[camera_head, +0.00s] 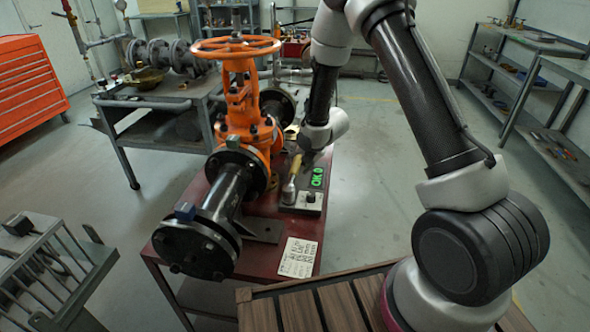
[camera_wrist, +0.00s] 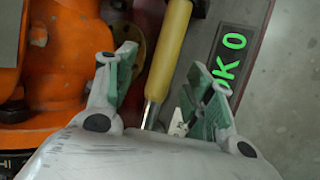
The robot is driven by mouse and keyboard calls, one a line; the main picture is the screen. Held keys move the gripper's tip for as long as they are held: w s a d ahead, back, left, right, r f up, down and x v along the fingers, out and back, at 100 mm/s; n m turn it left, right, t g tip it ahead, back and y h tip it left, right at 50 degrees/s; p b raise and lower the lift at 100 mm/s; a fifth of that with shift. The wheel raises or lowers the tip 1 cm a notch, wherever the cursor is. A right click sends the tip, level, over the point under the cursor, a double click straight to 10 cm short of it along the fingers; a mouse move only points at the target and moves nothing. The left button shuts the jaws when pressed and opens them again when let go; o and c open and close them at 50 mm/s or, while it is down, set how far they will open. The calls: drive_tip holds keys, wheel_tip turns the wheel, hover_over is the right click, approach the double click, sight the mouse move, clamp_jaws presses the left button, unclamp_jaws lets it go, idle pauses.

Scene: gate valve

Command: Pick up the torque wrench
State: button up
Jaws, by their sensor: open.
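The torque wrench (camera_head: 297,163) has a yellow handle and a metal shaft. It lies beside the valve on the dark red bench (camera_head: 268,262), close to a panel with a green display (camera_head: 317,177). In the wrist view the wrench handle (camera_wrist: 168,48) runs from the top edge down between the fingers, and its lower end is hidden by my gripper's body. My gripper (camera_wrist: 164,78) is open, with green-padded fingers on either side of the wrench. No contact shows, and I cannot tell the height gap. In the head view my arm's wrist largely hides the gripper.
The orange gate valve (camera_head: 238,105) with its handwheel (camera_head: 235,46) and black flanged pipe (camera_head: 205,237) stands immediately left of the wrench. A white printed card (camera_head: 298,257) lies on the bench front. Open floor (camera_head: 385,190) lies to the right.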

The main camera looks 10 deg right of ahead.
sight(297, 165)
drive_tip(key=x, duration=0.5)
drive_tip(key=shift+d+f, duration=0.2)
drive_tip(key=shift+f, duration=0.05)
clamp_jaws()
drive_tip(key=shift+w+r, duration=0.1)
